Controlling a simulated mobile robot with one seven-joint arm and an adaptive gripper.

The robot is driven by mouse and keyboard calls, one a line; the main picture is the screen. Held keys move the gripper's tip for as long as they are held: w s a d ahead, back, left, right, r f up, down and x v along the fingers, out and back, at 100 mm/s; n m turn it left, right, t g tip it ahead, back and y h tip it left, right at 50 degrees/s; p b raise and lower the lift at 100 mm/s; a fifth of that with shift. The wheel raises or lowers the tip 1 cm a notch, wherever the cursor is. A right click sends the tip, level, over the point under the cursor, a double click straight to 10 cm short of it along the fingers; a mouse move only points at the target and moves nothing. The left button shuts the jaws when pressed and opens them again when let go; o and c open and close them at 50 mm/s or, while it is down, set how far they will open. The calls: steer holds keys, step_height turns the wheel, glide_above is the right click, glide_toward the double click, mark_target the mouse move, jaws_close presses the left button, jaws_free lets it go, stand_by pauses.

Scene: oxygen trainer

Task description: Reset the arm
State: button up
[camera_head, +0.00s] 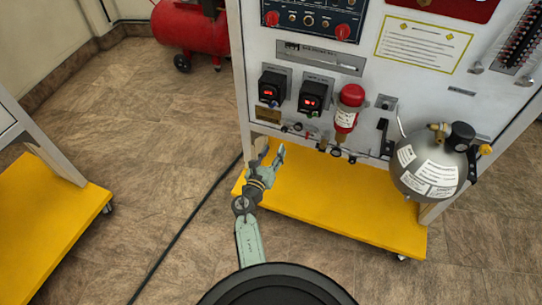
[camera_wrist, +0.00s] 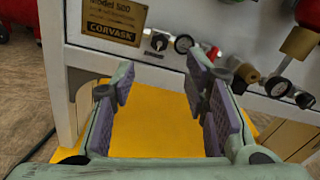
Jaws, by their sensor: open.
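My gripper (camera_head: 271,160) is open and empty in front of the lower left part of the trainer panel (camera_head: 375,85). In the wrist view my gripper (camera_wrist: 163,95) shows its two purple-padded fingers spread apart. The yellow base shelf (camera_wrist: 150,130) shows between and below them. A black knob (camera_wrist: 158,42) and small gauges on the panel lie beyond the fingertips. My arm reaches up from the bottom middle of the head view.
A grey oxygen cylinder (camera_head: 432,165) and a red bottle (camera_head: 347,108) are mounted on the panel. A red compressor (camera_head: 190,28) stands at the back left. Another yellow-based cart (camera_head: 50,215) is at the left. A black cable (camera_head: 185,225) crosses the otherwise open floor between the carts.

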steer(key=shift+v, duration=1)
steer(key=shift+a, duration=0.1)
